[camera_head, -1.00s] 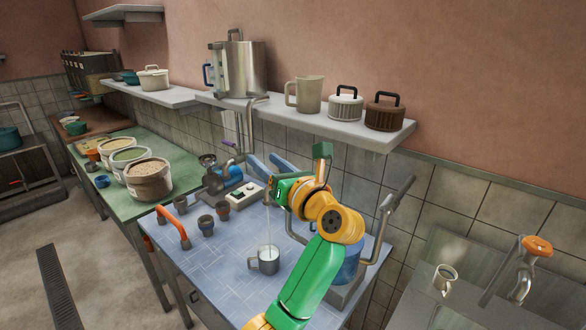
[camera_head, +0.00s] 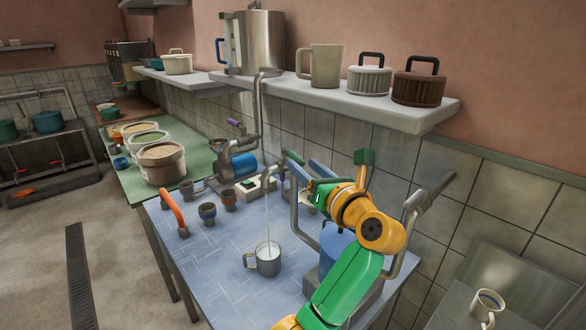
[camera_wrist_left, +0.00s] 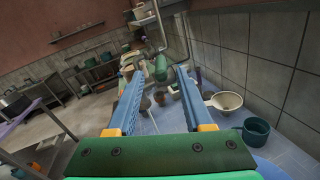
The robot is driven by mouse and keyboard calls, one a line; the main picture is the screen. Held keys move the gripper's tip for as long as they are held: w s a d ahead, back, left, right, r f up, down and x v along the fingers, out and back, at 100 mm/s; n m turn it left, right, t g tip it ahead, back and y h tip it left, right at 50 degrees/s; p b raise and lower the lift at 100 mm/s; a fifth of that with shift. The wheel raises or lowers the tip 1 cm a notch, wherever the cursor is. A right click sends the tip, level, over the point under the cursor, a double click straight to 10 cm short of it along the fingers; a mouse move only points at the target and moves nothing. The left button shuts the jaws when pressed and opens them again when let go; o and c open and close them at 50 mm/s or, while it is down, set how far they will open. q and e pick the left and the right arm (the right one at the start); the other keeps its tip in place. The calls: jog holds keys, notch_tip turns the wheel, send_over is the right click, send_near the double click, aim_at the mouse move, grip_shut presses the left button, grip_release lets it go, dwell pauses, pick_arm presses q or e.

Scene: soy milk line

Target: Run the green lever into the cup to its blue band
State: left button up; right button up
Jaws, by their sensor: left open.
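The grey cup (camera_head: 268,262) stands upright on the blue tiled table. A thin white stream (camera_head: 267,217) falls into it, and white liquid shows inside; I cannot make out its blue band. The green lever (camera_head: 293,157) is at the pipe above the table. My left gripper (camera_head: 298,166) is open, with its blue fingers pointing at the lever. In the left wrist view, the lever's green end (camera_wrist_left: 160,68) shows between the two fingertips (camera_wrist_left: 160,75); I cannot tell whether they touch it. My right gripper is out of view.
A shelf (camera_head: 350,105) with pots hangs above. A blue-green pot (camera_wrist_left: 256,131) is right of my fingers in the wrist view.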

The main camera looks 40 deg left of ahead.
aim_at(292, 151)
pick_arm(q)
jog(key=p+x, duration=0.3)
jog(key=x, duration=0.3)
jog(key=shift+w+a+r+p, duration=0.1)
jog(key=shift+w+a+p, duration=0.05)
jog(key=shift+a+p, duration=0.25)
jog(key=shift+a, duration=0.2)
jog(key=shift+w+d, duration=0.1)
grip_shut()
dwell(0.6)
